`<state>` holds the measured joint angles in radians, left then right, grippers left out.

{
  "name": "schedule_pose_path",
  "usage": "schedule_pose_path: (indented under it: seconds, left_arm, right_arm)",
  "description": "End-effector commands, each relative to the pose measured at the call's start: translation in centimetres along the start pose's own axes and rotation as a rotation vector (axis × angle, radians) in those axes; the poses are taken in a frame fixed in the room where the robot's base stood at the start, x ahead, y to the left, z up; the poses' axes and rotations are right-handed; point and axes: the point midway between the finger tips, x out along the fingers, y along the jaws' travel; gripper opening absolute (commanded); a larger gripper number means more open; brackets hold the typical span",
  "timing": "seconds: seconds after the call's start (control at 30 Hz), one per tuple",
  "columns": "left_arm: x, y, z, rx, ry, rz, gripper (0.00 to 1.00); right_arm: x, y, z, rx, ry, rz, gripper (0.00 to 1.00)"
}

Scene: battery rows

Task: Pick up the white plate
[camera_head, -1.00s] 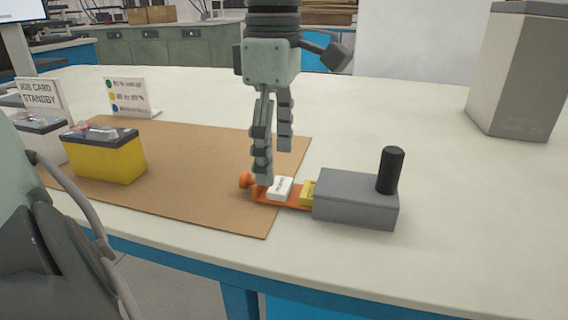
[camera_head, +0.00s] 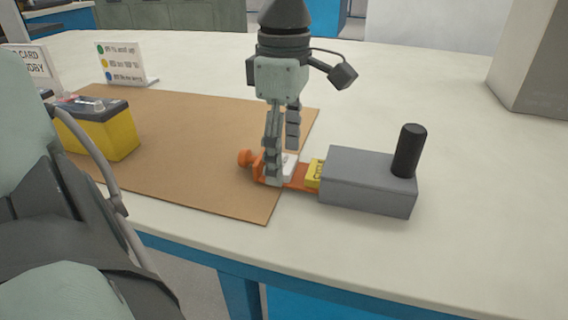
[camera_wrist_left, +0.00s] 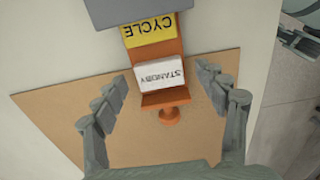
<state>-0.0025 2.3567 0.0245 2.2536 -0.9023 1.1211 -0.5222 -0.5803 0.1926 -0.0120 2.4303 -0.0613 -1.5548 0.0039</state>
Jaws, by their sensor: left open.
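The white plate (camera_head: 290,163), marked STANDBY, lies on an orange holder (camera_head: 299,184) beside a yellow plate (camera_head: 315,172). In the left wrist view the white plate (camera_wrist_left: 160,73) sits between the fingertips, with gaps on both sides. My left gripper (camera_head: 283,166) is open and points down over it. Its near finger hides part of the plate in the head view. I cannot tell whether a finger touches the plate. My right gripper is not in view.
A grey block (camera_head: 368,182) with a black post (camera_head: 408,151) stands right of the plates. An orange knob (camera_head: 245,158) is at the holder's left end. A yellow battery (camera_head: 105,132) and a sign (camera_head: 122,63) stand left, at the brown mat (camera_head: 190,145).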

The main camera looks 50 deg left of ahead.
Motion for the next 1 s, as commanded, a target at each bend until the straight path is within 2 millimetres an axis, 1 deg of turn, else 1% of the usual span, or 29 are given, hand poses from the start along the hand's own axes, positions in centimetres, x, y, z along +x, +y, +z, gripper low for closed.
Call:
schedule_pose_path:
  seconds: [0.1, 0.23, 0.27, 0.6, 0.87, 1.0]
  left_arm:
    - [0.32, 0.00, -0.03, 0.000, 0.001, 0.000, 0.72]
    - [0.28, 0.00, -0.02, 0.000, 0.000, 0.000, 0.72]
    - [0.27, 0.01, -0.02, 0.000, 0.000, 0.000, 0.70]
    - [0.24, 0.01, -0.01, 0.000, 0.000, 0.000, 0.28]
    - [0.15, 0.02, 0.00, 0.000, -0.001, 0.001, 0.28]
    - [-0.55, 0.08, 0.06, 0.000, -0.003, 0.003, 0.28]
  right_arm:
    - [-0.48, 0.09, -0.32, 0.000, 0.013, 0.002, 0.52]
    - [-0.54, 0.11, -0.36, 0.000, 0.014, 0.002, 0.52]
    - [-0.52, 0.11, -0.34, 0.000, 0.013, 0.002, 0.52]
    - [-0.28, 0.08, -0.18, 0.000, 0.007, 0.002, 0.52]
    - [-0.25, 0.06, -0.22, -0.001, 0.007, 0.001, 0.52]
    - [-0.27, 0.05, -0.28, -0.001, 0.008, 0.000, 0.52]
